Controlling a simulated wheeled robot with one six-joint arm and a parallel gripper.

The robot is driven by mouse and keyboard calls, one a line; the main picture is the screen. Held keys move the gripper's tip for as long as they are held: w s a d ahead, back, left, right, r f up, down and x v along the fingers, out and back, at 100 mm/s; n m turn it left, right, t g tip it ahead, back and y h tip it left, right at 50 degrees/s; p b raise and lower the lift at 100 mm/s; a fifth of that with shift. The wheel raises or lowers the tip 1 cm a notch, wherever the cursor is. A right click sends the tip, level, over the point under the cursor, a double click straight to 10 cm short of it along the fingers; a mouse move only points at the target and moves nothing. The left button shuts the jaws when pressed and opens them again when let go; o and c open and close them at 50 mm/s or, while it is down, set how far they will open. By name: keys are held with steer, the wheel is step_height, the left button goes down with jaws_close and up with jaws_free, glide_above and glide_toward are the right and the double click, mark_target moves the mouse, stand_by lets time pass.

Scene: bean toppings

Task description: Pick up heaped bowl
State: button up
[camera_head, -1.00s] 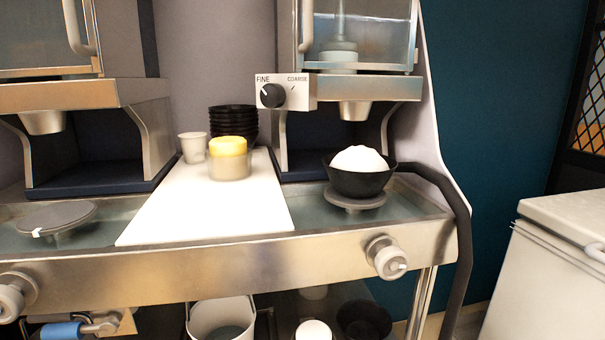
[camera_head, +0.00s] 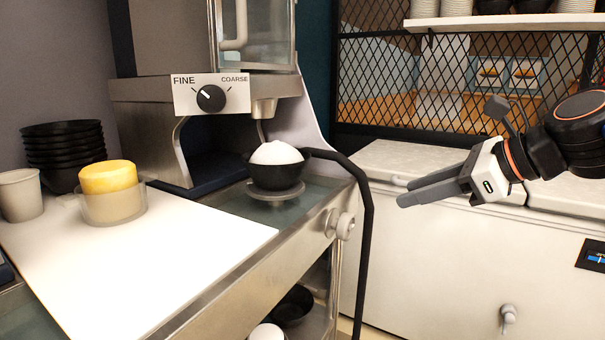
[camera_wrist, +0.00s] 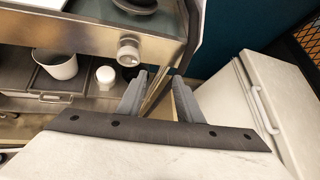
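The heaped bowl (camera_head: 275,178) is black with a rounded white mound on top. It stands upright on a small round grey stand under the spout of the dispenser with the FINE/COARSE dial. My gripper (camera_head: 402,194) is to the right of the bowl, well apart from it, in front of the white chest. Its two grey fingers are spread with nothing between them, and they also show in the wrist view (camera_wrist: 158,100). In the wrist view a dark round shape lies at the top edge; I cannot tell whether it is the bowl or its stand.
A thick black hose (camera_head: 366,230) bends down just right of the bowl. A white board (camera_head: 150,255) holds a yellow-topped cup (camera_head: 110,192); a bowl stack (camera_head: 62,150) stands behind. A knob (camera_head: 343,226) juts from the counter front. The white chest (camera_head: 440,270) fills the right.

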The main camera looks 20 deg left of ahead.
steer(key=w+a+r+m+g+y, duration=0.1)
steer(key=a+r+m+y, duration=0.2)
steer(key=a+r+m, duration=0.6)
steer(key=n, duration=0.3)
glide_toward(288, 157)
steer(key=a, duration=0.1)
steer(key=shift+x, duration=3.4)
steer(key=shift+w+d+f, duration=0.1)
steer(key=shift+w+d, duration=0.05)
jaws_close()
